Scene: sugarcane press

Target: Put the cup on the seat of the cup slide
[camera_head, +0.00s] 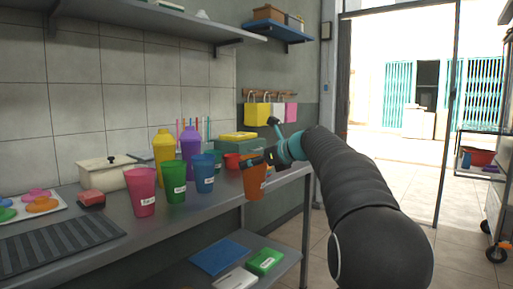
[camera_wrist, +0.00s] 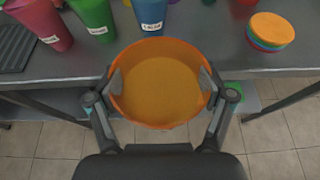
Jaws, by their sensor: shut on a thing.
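An orange cup (camera_head: 255,184) with a white label is in my gripper (camera_head: 262,160), at the right front edge of the metal table (camera_head: 215,215). In the wrist view my gripper (camera_wrist: 161,85) has one finger at each side of the orange cup (camera_wrist: 160,118). I look down into its open mouth, and the inside looks empty. The cup hangs roughly upright, over or just in front of the table's edge; its exact height is hard to tell. I cannot make out a cup slide or its seat in either view.
Pink (camera_head: 141,192), green (camera_head: 172,182) and blue (camera_head: 204,172) cups stand left of the held cup. Yellow (camera_head: 163,156) and purple (camera_head: 190,153) bottles stand behind. Round coloured lids (camera_wrist: 271,31) are stacked at right in the wrist view. A lower shelf (camera_head: 220,280) holds boxes.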

